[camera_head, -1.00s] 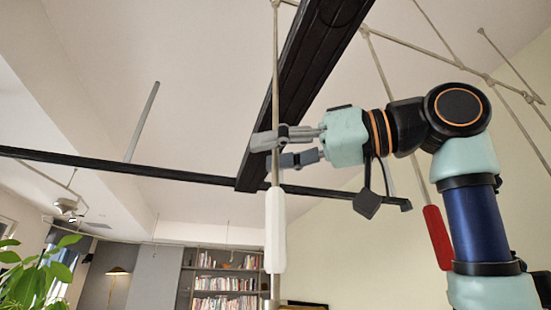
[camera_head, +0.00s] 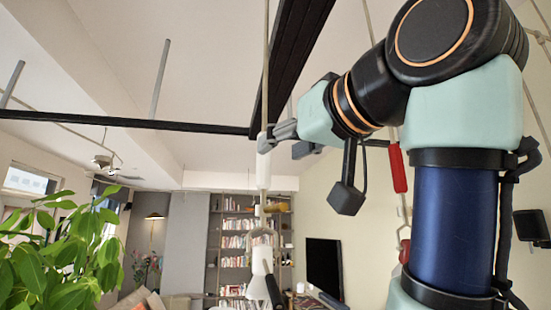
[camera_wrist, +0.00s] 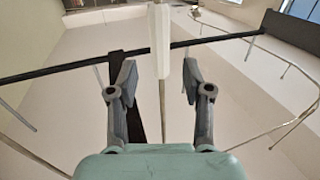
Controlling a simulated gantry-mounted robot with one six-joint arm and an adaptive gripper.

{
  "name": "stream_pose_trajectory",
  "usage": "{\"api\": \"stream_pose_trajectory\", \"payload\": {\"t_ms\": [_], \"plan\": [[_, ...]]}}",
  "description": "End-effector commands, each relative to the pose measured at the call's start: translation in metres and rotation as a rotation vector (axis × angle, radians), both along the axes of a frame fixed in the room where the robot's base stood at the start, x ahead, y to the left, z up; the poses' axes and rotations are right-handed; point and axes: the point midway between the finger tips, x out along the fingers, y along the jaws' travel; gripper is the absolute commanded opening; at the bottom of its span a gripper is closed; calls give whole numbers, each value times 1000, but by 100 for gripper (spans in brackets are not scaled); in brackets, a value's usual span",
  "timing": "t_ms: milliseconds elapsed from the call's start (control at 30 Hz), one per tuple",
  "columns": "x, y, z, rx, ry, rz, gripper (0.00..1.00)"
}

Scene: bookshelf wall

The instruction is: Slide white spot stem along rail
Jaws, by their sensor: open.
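The white spot stem is a thin pale rod with a white sleeve (camera_head: 263,168), hanging upright in the head view. A white lamp head (camera_head: 262,262) hangs below it, partly covered by a dark part in front. My gripper (camera_head: 282,140) is at the rod just above the sleeve. In the wrist view, my gripper (camera_wrist: 158,82) is open, and the rod and white sleeve (camera_wrist: 160,40) show between its two fingers, with a gap on each side. The black rail (camera_head: 290,65) runs overhead behind the rod. Where the rod meets the rail is out of view.
A red-sleeved stem (camera_head: 397,168) hangs to the right, partly behind my arm. A black crossbar (camera_head: 120,122) runs across the left. A leafy plant (camera_head: 65,245) stands lower left, and a bookshelf (camera_head: 235,245) stands at the back. Open air lies left of the stem.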

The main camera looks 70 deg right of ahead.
Motion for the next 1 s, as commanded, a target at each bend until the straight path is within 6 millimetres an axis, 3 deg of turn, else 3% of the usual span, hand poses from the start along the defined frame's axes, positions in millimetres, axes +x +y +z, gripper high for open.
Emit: {"api": "stream_pose_trajectory", "payload": {"t_ms": [400, 700, 1000], "plan": [[51, -44, 2, 1, 2, 1, 50], [54, -47, 0, 1, 1, 0, 50], [54, -47, 0, 0, 0, 1, 1]]}}
